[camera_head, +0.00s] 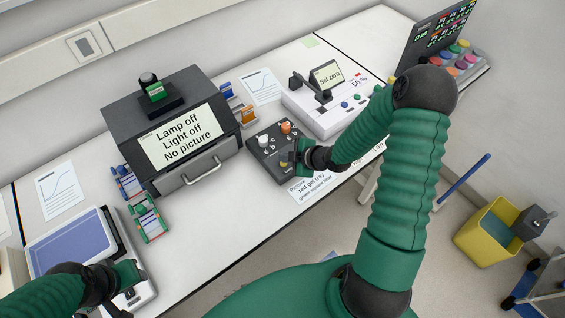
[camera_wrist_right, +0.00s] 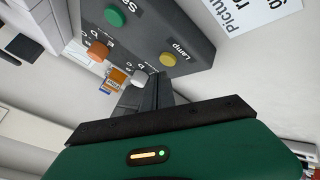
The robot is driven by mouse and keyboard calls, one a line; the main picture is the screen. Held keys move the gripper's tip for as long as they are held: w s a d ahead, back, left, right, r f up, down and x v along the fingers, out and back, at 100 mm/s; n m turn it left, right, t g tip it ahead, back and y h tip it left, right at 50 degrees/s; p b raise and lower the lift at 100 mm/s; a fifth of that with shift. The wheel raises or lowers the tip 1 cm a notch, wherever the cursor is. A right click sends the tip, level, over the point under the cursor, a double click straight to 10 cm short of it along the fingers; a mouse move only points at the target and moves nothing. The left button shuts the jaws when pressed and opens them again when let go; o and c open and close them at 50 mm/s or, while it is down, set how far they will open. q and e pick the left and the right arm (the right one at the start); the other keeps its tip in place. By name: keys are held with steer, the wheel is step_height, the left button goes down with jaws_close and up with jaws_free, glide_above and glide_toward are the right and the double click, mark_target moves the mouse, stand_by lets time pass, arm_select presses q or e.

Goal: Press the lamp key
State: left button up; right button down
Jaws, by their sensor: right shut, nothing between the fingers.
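In the head view this gripper (camera_head: 292,157) is over the box's right side. My left gripper (camera_head: 134,284) is at the lower left, its jaws unclear.
The box also carries orange (camera_wrist_right: 98,50), green (camera_wrist_right: 114,17) and white (camera_wrist_right: 139,77) keys. A white "Set zero" instrument (camera_head: 318,112) stands behind to the right. A printed sheet (camera_head: 310,187) lies by the front edge.

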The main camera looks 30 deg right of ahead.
steer(key=shift+d+f, duration=0.15)
steer(key=shift+d, duration=0.3)
arm_select(q)
steer(key=shift+d, duration=0.45)
steer(key=shift+a, duration=0.1)
arm_select(e)
steer(key=shift+a, duration=0.15)
arm_select(q)
steer(key=shift+a+f+b, duration=0.25)
steer(key=shift+f+b, duration=0.1)
arm_select(e)
steer(key=shift+s+a+f, duration=0.1)
steer(key=shift+a+f, duration=0.1)
steer(key=shift+a, duration=0.15)
arm_select(q)
steer(key=shift+d, duration=0.2)
arm_select(e)
steer(key=shift+d+f, duration=0.15)
steer(key=shift+d, duration=0.05)
